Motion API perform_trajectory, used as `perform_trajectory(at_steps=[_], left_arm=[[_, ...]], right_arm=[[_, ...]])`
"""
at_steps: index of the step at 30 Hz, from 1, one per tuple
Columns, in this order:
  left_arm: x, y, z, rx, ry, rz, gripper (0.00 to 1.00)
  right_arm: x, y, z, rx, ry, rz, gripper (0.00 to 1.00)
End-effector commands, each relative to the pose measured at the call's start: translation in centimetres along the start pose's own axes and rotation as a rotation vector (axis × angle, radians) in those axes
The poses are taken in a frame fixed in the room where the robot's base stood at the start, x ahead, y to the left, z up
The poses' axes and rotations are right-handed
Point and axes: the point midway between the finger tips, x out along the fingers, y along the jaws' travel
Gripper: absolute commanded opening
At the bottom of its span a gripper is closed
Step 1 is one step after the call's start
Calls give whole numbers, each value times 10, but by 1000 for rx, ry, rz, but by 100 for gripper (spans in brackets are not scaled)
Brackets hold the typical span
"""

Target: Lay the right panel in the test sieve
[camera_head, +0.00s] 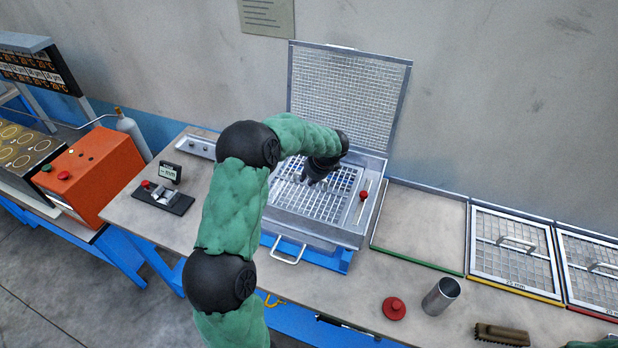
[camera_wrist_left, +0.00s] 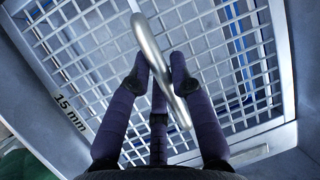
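The test sieve (camera_head: 293,230) is an open grey box with its mesh lid (camera_head: 342,95) raised at the back. A mesh panel (camera_head: 285,198) lies in the box. In the left wrist view the panel (camera_wrist_left: 66,118) bears the label "15 mm" and has a metal bar handle (camera_wrist_left: 152,45). My left gripper (camera_head: 316,180) is over the panel; in the left wrist view its fingers (camera_wrist_left: 159,75) are close on both sides of the handle and appear shut on it. Contact is partly hidden. My right gripper is out of view.
Right of the sieve, a green-edged bay (camera_head: 420,225) is empty. Beyond it lie a yellow-edged panel (camera_head: 512,262) marked 25 mm and a red-edged panel (camera_head: 597,275). A red knob (camera_head: 394,308), metal cup (camera_head: 440,297) and brush (camera_head: 502,334) stand in front. A gauge (camera_head: 170,172) is at left.

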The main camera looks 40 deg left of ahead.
Motion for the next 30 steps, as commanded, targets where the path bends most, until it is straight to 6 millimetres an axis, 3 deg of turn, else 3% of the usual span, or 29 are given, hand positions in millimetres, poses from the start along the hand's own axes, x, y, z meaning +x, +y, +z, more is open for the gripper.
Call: perform_trajectory(at_steps=[1, 2, 3, 11, 16, 30], left_arm=[[-2, -2, 1, -2, -1, -4, 37], [-2, -2, 1, -2, -1, -4, 46], [-1, -1, 1, -2, 0, -3, 48], [1, 1, -1, 2, 1, 3, 48], [-8, 0, 0, 1, 0, -1, 48], [-94, -1, 0, 0, 1, -5, 48]], right_arm=[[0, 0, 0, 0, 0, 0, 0], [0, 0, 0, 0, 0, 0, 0], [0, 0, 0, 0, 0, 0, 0], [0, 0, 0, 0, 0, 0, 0], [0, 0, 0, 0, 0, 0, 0], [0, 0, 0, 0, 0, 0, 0]])
